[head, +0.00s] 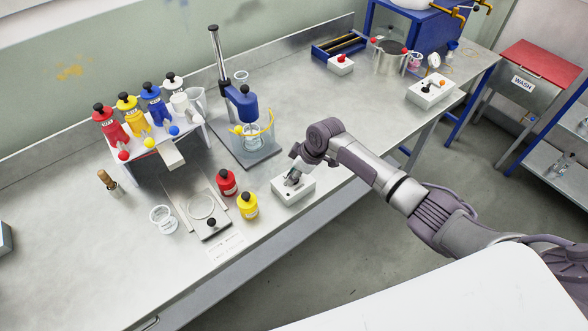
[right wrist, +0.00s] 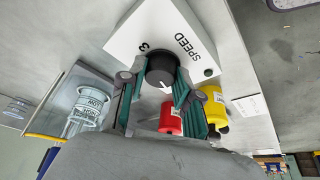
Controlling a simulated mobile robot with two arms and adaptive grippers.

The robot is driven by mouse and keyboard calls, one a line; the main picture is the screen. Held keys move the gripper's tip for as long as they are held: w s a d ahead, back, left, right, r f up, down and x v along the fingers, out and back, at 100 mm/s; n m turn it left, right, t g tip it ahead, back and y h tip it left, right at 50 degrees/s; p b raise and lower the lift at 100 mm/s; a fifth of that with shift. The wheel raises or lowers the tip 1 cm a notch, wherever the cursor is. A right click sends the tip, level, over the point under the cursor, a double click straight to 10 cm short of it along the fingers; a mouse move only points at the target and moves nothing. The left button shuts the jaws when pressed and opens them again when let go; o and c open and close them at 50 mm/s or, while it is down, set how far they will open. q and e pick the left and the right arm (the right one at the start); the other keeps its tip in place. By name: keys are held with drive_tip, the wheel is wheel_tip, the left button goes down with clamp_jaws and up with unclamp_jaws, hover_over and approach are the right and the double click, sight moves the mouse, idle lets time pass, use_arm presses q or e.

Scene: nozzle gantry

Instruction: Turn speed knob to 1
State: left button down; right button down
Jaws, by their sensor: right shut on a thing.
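The speed control box (head: 294,191) is a small white box at the front edge of the bench, beside the stirrer. In the right wrist view the box (right wrist: 185,22) carries the word SPEED and a digit 3. Its round black speed knob (right wrist: 161,68) has a white mark on its lower side in that view, away from the 3. My right gripper (head: 293,180) reaches down onto the box in the head view and covers the knob. In the right wrist view my right gripper (right wrist: 160,88) is shut on the knob, one finger on each side. No digit 1 shows. My left gripper is out of view.
A red bottle (head: 227,182) and a yellow bottle (head: 247,205) stand just left of the box. The stirrer (head: 246,110) with a beaker stands behind it. A second white box (head: 431,91) is farther right. The bench right of the stirrer is mostly clear.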

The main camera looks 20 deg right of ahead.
drive_tip(key=m, duration=0.1)
drive_tip(key=m+p, duration=0.2)
drive_tip(key=shift+a+r+t+h, duration=0.1)
drive_tip(key=shift+r+t+h, duration=0.15)
drive_tip(key=shift+t+h, duration=0.05)
drive_tip(key=shift+f+m+t+h+p, duration=0.1)
drive_tip(key=shift+m+t+h+p, duration=0.2)
drive_tip(key=shift+m+p, duration=0.45)
drive_tip(key=shift+a+f+m+h, duration=0.1)
drive_tip(key=shift+m+h, duration=0.3)
drive_tip(key=shift+m, duration=0.85)
drive_tip(key=shift+m+t+h, duration=0.3)
drive_tip(key=shift+m+h, duration=0.1)
drive_tip(key=shift+m, duration=0.7)
drive_tip(key=c, duration=0.8)
unclamp_jaws()
drive_tip(key=shift+s, duration=0.1)
